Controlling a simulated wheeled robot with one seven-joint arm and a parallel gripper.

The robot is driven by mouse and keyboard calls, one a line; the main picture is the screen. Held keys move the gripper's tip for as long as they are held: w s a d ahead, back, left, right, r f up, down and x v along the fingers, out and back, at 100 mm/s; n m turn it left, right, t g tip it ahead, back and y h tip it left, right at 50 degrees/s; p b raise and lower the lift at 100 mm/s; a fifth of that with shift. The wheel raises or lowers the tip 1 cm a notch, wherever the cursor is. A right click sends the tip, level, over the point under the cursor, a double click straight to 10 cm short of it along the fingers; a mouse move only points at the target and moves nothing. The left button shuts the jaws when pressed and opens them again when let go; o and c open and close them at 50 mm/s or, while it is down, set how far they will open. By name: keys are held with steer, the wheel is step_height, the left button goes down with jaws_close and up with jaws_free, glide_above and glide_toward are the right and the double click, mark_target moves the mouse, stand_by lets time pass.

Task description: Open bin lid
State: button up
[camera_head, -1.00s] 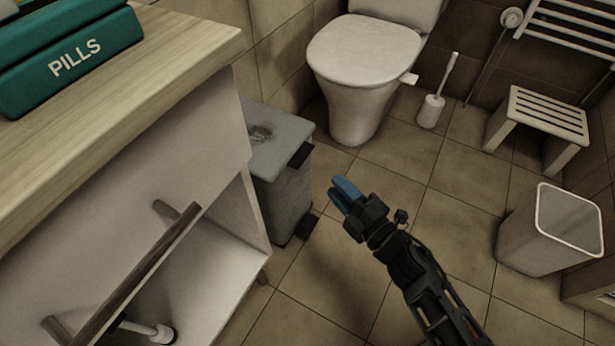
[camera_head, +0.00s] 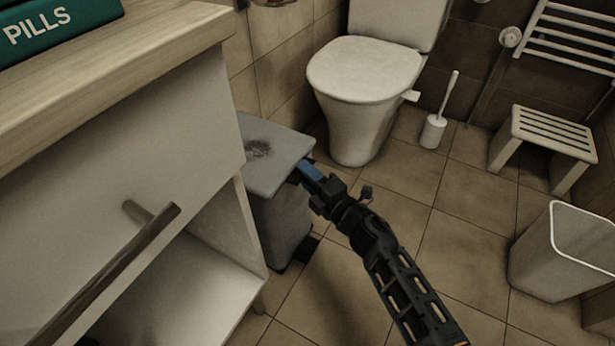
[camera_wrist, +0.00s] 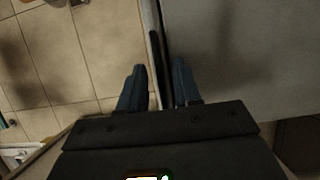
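The grey bin (camera_head: 278,222) stands on the floor between the white cabinet and the toilet. Its flat grey lid (camera_head: 275,158) is down and has a dark smudge on top. My gripper (camera_head: 309,170) is at the lid's right edge, where it covers most of the black tab. In the wrist view my gripper (camera_wrist: 158,66) is open. Its two blue fingers are apart, one on each side of the dark strip (camera_wrist: 153,45) along the lid's edge (camera_wrist: 225,45). I cannot tell whether either finger touches it.
The cabinet (camera_head: 120,160) with a bar handle (camera_head: 120,270) stands close on the bin's left. The toilet (camera_head: 365,75) is behind. A brush (camera_head: 434,130), slatted stool (camera_head: 550,130) and waste basket (camera_head: 565,260) stand to the right. Tiled floor (camera_head: 465,240) is clear between them.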

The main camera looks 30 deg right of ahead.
jaws_close()
stand_by(0.3)
stand_by(1.2)
